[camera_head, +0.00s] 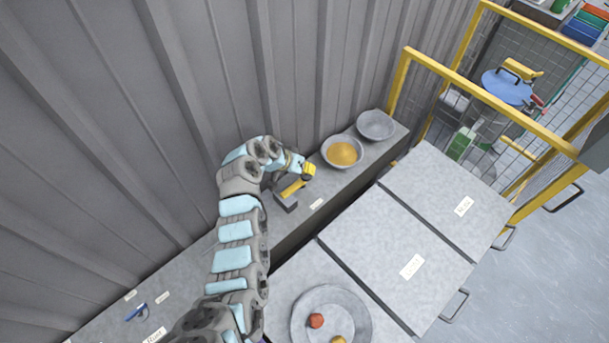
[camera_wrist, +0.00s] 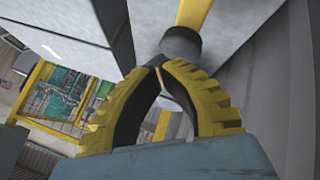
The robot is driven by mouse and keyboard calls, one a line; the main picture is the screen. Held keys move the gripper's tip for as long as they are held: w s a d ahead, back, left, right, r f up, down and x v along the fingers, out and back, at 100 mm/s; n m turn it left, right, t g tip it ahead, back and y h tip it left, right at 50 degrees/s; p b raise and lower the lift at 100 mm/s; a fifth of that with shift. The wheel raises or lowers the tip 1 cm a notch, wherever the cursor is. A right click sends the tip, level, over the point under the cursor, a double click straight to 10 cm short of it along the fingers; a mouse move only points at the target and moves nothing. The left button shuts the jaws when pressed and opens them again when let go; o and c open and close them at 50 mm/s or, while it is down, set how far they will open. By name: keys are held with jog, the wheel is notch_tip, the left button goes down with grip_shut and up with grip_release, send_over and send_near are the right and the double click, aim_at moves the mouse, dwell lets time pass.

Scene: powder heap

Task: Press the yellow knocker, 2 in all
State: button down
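The yellow knocker (camera_head: 292,188) lies on the grey ledge by the wall, a yellow bar with a dark block at its near end. In the wrist view its yellow bar (camera_wrist: 194,14) ends in a dark round head just beyond my fingertips. My gripper (camera_head: 309,169) is above the knocker's far end. In the wrist view the ridged yellow fingers of my gripper (camera_wrist: 158,68) meet at the tips, with nothing visible between them. I cannot tell whether the tips touch the dark head.
A bowl of yellow powder (camera_head: 342,152) and an empty grey bowl (camera_head: 376,125) stand farther along the ledge. A round tray (camera_head: 302,318) holds a red and a yellow item at the front. A yellow-framed fence (camera_head: 490,68) stands at the right. A small blue item (camera_head: 137,312) lies lower left.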

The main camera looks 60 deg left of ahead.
aim_at(308, 175)
jog(key=shift+f, duration=0.15)
dwell(0.4)
jog(key=shift+f+b, duration=0.3)
jog(key=shift+b, duration=0.25)
jog(key=shift+f+b, duration=1.4)
jog(key=shift+f, duration=0.15)
dwell(1.8)
jog(key=shift+r, duration=0.2)
jog(key=shift+r+p, duration=0.8)
jog(key=shift+r, duration=1)
jog(key=shift+s+r+p, duration=0.15)
jog(key=shift+r+p, duration=0.9)
jog(key=shift+r, duration=1.45)
